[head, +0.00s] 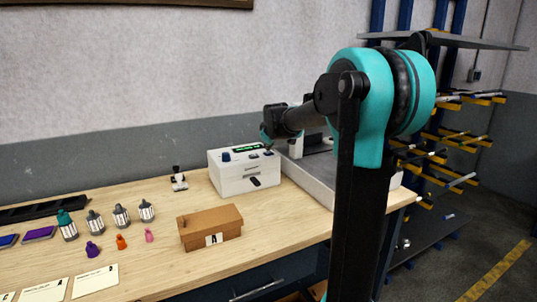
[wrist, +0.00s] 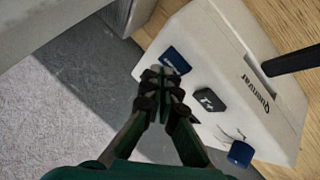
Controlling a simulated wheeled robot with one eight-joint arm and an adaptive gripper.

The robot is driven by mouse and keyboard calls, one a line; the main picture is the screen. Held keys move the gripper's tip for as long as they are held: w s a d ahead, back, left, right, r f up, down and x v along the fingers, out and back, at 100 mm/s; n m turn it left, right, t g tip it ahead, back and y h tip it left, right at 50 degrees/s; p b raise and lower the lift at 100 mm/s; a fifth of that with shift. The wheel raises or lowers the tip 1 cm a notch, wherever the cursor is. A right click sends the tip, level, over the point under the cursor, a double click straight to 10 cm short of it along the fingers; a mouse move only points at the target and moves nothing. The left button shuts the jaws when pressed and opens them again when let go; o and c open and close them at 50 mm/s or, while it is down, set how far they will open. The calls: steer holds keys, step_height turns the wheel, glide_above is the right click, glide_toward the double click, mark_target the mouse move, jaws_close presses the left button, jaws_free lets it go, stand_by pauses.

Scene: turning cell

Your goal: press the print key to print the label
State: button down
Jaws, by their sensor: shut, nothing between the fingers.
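The lettering on the blue key is too small to read. My gripper (wrist: 164,78) is shut and empty, its tips overlapping the near edge of the blue key in the picture. I cannot tell whether they touch it. In the head view the fingers are hardly visible above the printer.
A brown box (head: 210,228) marked A stands in front of the printer. Several small bottles (head: 122,216) and coloured pieces (head: 121,242) stand to the left, with cards (head: 95,281) at the front. A grey machine base (head: 322,178) is right of the printer. A rack (head: 450,140) stands behind.

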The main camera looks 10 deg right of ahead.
mark_target(269, 153)
steer(key=shift+f, duration=0.45)
stand_by(0.7)
steer(key=shift+r, duration=0.95)
steer(key=shift+r, duration=2.4)
